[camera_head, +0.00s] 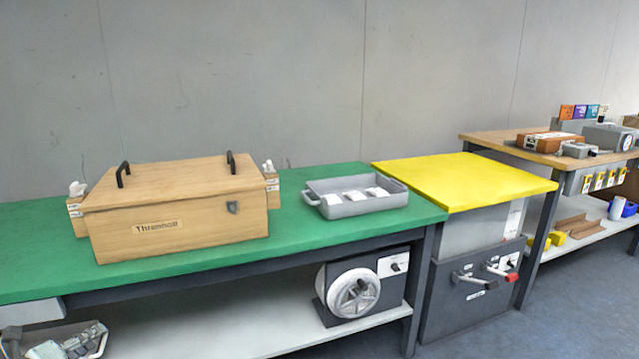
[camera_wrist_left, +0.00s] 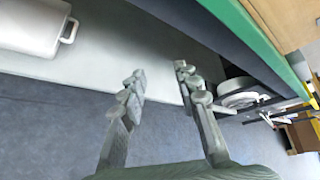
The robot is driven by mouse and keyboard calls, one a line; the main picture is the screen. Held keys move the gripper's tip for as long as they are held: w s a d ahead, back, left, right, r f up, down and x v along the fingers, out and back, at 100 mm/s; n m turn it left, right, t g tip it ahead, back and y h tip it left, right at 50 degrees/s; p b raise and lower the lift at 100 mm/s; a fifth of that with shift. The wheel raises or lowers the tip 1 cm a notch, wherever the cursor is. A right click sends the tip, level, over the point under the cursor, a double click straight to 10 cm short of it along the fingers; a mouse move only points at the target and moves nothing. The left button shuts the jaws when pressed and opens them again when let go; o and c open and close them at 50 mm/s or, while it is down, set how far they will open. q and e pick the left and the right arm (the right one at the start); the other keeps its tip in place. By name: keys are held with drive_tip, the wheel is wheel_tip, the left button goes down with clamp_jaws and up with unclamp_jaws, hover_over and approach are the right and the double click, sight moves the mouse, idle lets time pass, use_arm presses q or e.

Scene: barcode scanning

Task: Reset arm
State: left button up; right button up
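My left gripper (camera_wrist_left: 163,83) is open in the left wrist view. Its two grey fingers stand apart with nothing between them. In the head view my left gripper (camera_head: 78,342) shows only partly at the bottom left corner, in front of the lower shelf and below the green tabletop. My right gripper is in neither view.
On the green table (camera_head: 330,235) stand a wooden box (camera_head: 180,212) with black handles and a grey tray (camera_head: 352,205) holding several white packets. A yellow-topped cabinet (camera_head: 462,180) adjoins it. The lower shelf (camera_head: 230,330) carries a wheeled device (camera_head: 352,292).

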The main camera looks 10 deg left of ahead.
use_arm(q)
drive_tip(key=s+d+f+n+g+y, duration=0.3)
drive_tip(key=s+d+f+n, duration=0.4)
drive_tip(key=f+n, duration=0.3)
drive_tip(key=s+d+f+n+g+h, duration=0.1)
drive_tip(key=s+d+f+n+g, duration=0.1)
drive_tip(key=d, duration=0.6)
drive_tip(key=s+d+f+n+g+h, duration=0.1)
drive_tip(key=s+d+f+n+g, duration=0.1)
drive_tip(key=s+d+n, duration=0.3)
drive_tip(key=s+d+f+n+g+h, duration=0.1)
drive_tip(key=s+d+f+n, duration=0.3)
drive_tip(key=d, duration=0.7)
drive_tip(key=shift+s+d+f+n+g, duration=0.25)
drive_tip(key=shift+d+n+g, duration=0.15)
drive_tip(key=shift+n+g, duration=0.4)
